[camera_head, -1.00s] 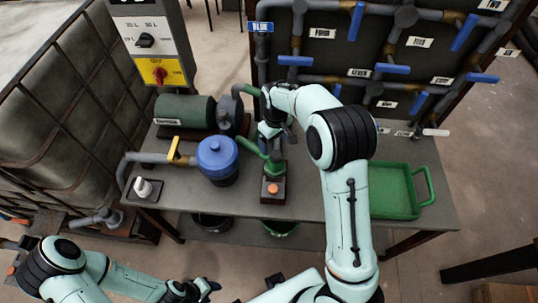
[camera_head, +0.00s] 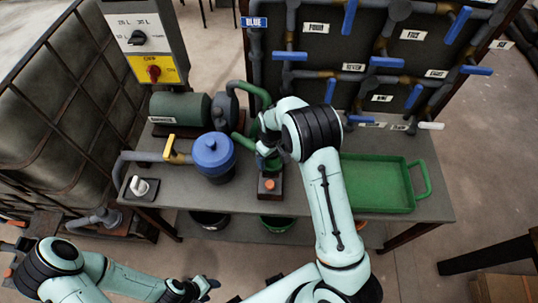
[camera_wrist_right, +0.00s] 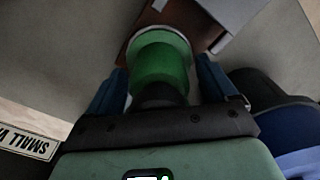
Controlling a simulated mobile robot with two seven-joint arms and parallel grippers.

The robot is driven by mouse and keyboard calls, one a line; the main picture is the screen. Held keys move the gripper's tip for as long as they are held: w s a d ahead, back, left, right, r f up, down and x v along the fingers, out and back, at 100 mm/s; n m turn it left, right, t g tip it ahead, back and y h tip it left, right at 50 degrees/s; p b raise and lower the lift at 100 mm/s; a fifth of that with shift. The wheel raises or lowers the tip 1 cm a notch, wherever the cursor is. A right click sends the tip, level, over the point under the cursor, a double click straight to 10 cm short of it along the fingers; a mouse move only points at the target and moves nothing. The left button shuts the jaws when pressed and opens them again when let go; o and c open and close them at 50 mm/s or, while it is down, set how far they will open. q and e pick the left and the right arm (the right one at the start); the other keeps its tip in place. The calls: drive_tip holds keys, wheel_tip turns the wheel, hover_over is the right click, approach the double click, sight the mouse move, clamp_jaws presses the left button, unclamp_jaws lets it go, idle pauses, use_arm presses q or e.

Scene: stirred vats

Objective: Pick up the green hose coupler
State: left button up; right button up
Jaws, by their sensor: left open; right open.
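The green hose coupler (camera_wrist_right: 160,62) stands upright between the two fingers of my right gripper (camera_wrist_right: 161,76) in the right wrist view. The gripper is open, with a finger on each side of the coupler; I cannot tell whether they touch it. In the head view my right gripper (camera_head: 264,150) is over the coupler's stand and largely hides the coupler. A green hose (camera_head: 258,93) runs from the pump towards this spot. My left gripper (camera_head: 203,288) is open and empty, low in front of the bench.
A blue-lidded pot (camera_head: 213,157) stands left of the coupler. A small block with an orange button (camera_head: 270,185) is in front. A green tray (camera_head: 375,185) lies to the right. Behind is a panel of pipes with blue valve handles (camera_head: 387,62). A yellow-handled valve (camera_head: 169,146) is further left.

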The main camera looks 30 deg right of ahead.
drive_tip(key=c, duration=1.1)
drive_tip(key=shift+r, duration=0.15)
